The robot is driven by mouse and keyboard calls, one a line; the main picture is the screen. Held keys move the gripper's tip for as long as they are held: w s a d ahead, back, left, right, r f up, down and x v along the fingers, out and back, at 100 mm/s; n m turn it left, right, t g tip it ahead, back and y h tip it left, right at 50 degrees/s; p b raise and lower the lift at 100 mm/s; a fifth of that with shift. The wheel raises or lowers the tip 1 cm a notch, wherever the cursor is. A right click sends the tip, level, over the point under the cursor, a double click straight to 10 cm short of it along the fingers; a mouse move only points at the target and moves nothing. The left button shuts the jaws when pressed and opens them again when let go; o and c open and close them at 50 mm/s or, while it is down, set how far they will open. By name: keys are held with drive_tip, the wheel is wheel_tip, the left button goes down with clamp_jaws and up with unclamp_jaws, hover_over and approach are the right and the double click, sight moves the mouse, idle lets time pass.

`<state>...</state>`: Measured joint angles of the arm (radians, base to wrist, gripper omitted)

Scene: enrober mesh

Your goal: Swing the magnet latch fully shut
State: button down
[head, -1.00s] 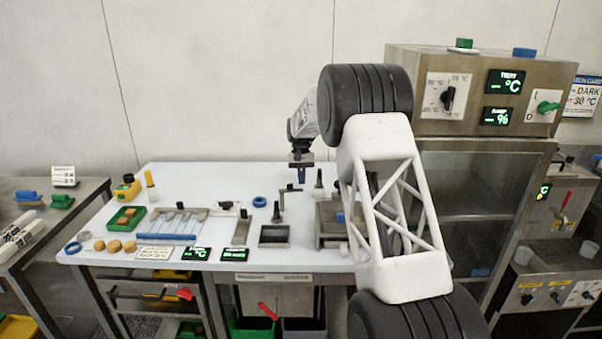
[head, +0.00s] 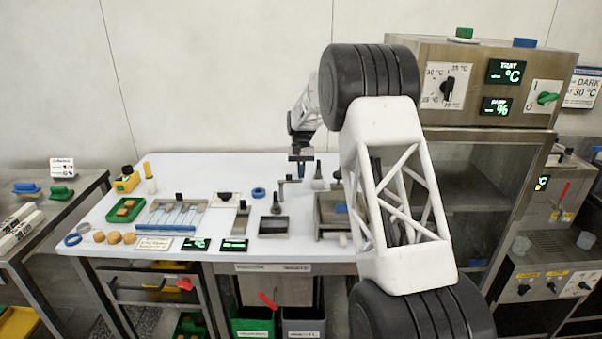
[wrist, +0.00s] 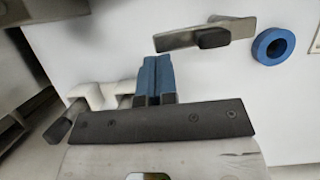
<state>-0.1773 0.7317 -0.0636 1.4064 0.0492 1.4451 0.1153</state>
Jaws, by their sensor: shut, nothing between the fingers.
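A flat grey metal lever with a dark end (wrist: 205,34) shows in the wrist view above my fingertips. It appears to be the bent grey piece (head: 288,181) on the white table in the head view. No part is labelled as the magnet latch, so I cannot be sure this is it. My gripper (wrist: 155,62) has blue fingers, closed together and empty. The lever lies just beyond them in the wrist view, with a visible gap in the picture. In the head view my gripper (head: 301,168) hangs over the back of the table, just right of that piece.
A blue ring (wrist: 273,46) lies beside the lever. White pieces (wrist: 100,93) lie left of my fingers in the wrist view. A dark-tipped post (head: 318,172) and a metal box (head: 330,215) stand to the right. A steel cabinet (head: 470,190) stands farther right.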

drive_tip(key=shift+s+d+m, duration=0.1)
drive_tip(key=shift+s+m, duration=0.15)
drive_tip(key=shift+m, duration=0.15)
drive_tip(key=s+a+m+t+y, duration=0.4)
drive_tip(key=s+m, duration=0.6)
drive_tip(key=m, duration=0.6)
drive_tip(key=shift+s+a+m+y, duration=0.3)
drive_tip(key=shift+a+m, duration=0.1)
drive_tip(key=shift+a, duration=0.1)
idle(0.5)
